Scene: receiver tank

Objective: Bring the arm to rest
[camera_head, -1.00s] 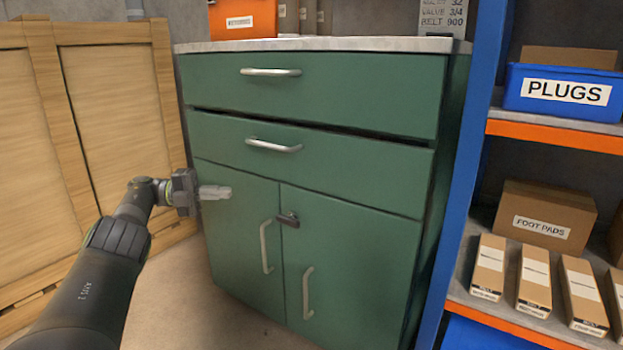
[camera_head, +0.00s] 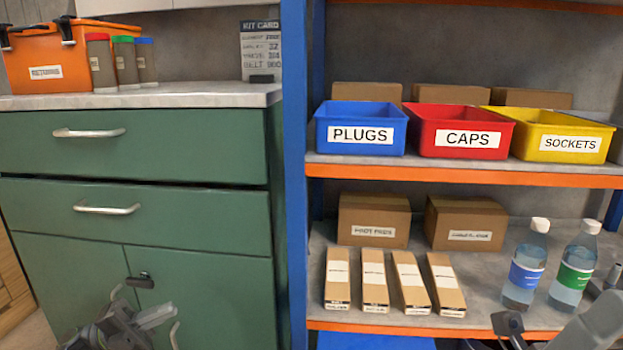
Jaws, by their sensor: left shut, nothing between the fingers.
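My left gripper (camera_head: 155,316) is at the lower left of the head view, in front of the green cabinet's doors. Its pale fingers are together with nothing between them, pointing right. Most of my left arm is below the picture. Parts of my right arm show at the bottom right corner, in front of the shelf. The picture cuts them off, and whether its gripper is open or shut is not clear.
The green cabinet (camera_head: 135,145) has shut drawers and an orange case (camera_head: 70,55) on top. The shelf rack holds plugs (camera_head: 350,115), caps (camera_head: 425,120) and sockets (camera_head: 530,125) bins, cartons, and two bottles (camera_head: 525,270) (camera_head: 575,270) near my right arm.

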